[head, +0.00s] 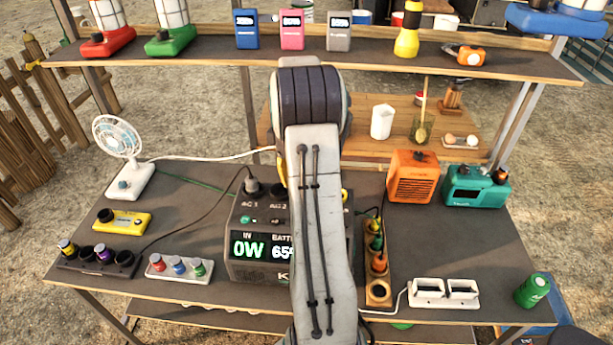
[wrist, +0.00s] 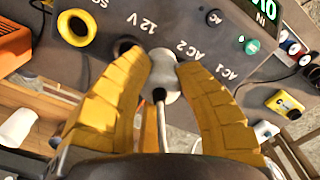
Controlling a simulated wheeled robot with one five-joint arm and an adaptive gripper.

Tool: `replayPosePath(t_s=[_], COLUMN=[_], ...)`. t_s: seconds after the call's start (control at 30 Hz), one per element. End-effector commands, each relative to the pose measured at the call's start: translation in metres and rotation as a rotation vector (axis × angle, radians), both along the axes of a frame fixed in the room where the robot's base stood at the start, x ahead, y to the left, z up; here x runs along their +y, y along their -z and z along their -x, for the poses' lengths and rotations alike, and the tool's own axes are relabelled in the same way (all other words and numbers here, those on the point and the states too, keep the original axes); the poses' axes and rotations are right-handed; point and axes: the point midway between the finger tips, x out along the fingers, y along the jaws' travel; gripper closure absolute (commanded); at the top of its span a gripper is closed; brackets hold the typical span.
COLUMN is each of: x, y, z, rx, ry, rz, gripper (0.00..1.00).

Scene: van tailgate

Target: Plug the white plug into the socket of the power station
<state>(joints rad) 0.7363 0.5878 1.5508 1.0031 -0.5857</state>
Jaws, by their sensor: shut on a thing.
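A cable runs from the plug back between the fingers. The plug's head is over the power station's (wrist: 215,42) face, by the AC 2 label. Its tip is hidden, so I cannot tell whether it is in the socket. In the head view the power station (head: 241,215) stands mid-table with a lit screen. My arm hides its right part and most of the gripper. A dark plug (head: 252,186) stands at AC 1.
A white fan (head: 119,140) at left has a white cable running toward my gripper. An orange heater-like box (head: 412,178) and a teal radio (head: 477,188) stand right. A shelf (head: 210,50) crosses behind.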

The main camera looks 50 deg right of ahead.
Motion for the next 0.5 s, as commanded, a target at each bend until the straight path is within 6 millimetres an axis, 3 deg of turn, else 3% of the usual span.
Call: replayPosePath(t_s=[0.5], x=[0.000], y=[-0.002], z=[-0.057], rx=[0.001], ry=[-0.001], rz=[-0.001], gripper=[1.00])
